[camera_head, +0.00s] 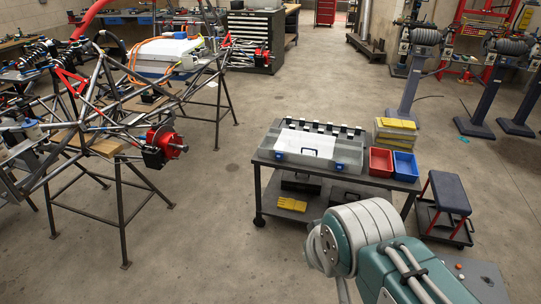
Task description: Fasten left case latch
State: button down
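A grey case (318,153) lies on top of a dark wheeled cart (262,158). A white panel or sheet (305,142) shows on its upper face. Two small blue latches sit on its front side, a left latch (280,156) and a right latch (342,166). They are too small to tell whether they are fastened. My arm's teal and white links fill the lower right, in front of the cart. My gripper is out of view.
A red bin (381,162) and a blue bin (404,165) stand right of the case, with yellow-edged stacked items (396,130) behind. A stool (449,192) stands right of the cart. A tube chassis (100,110) on stands fills the left. Floor between is clear.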

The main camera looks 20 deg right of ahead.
aim_at(278, 156)
jog(key=i+l, duration=0.15)
jog(key=i, duration=0.35)
jog(key=i+l+u, duration=0.1)
jog(key=i, duration=0.35)
jog(key=i+l, duration=0.2)
jog(key=l, duration=0.2)
jog(key=i+l, duration=0.2)
jog(key=l, duration=0.15)
jog(key=i+l, duration=0.2)
jog(key=l, duration=0.2)
jog(key=u, duration=0.05)
